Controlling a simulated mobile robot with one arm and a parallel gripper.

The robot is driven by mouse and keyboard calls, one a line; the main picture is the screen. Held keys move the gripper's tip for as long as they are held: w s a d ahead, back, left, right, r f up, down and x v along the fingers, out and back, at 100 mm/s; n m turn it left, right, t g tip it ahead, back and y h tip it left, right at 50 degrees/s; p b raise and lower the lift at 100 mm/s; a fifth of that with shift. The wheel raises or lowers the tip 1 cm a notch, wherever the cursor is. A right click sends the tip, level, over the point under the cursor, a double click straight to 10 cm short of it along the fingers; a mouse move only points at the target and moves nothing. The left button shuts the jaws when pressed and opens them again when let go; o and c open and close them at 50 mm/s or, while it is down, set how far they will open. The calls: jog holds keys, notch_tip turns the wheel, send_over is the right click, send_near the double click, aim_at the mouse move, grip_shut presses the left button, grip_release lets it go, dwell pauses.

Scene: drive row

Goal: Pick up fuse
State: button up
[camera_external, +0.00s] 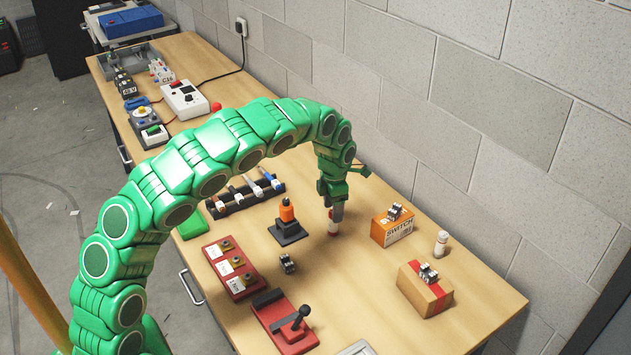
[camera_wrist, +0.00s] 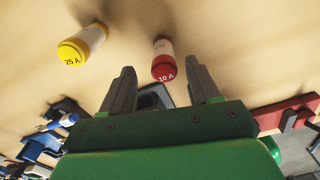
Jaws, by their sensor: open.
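A fuse with a red end marked 10 A (camera_wrist: 163,62) and a white body is in the upper middle of the wrist view. It lies just beyond and between the fingertips of my gripper (camera_wrist: 162,78), which is open and empty. In the external view my gripper (camera_external: 337,212) points down over the table, close to the red and white fuse (camera_external: 333,229), partly hidden by the fingers. A second fuse, with a yellow end marked 25 A (camera_wrist: 82,45), lies to the left in the wrist view, outside the jaws.
An orange SWITCH box (camera_external: 392,232) and a brown box with red tape (camera_external: 424,291) stand to the right. An orange-topped part on a black base (camera_external: 287,215), a red lever block (camera_external: 284,322) and a red panel (camera_external: 231,267) lie to the left. The wall (camera_external: 480,110) runs behind.

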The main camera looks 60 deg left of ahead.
jog(key=shift+d+f, duration=0.15)
jog(key=shift+f, duration=1.1)
jog(key=shift+d+f, duration=0.1)
jog(key=shift+f, duration=1.15)
grip_shut()
jog(key=shift+r, duration=0.15)
jog(key=shift+r, duration=0.3)
jog(key=r, duration=0.2)
jog(key=shift+s+r, duration=0.2)
jog(key=shift+r, duration=0.15)
jog(key=s+d+r, duration=0.3)
jog(key=s+r, duration=0.6)
jog(key=s, duration=0.4)
jog(key=shift+s+r, duration=0.2)
jog(key=shift+r, duration=0.05)
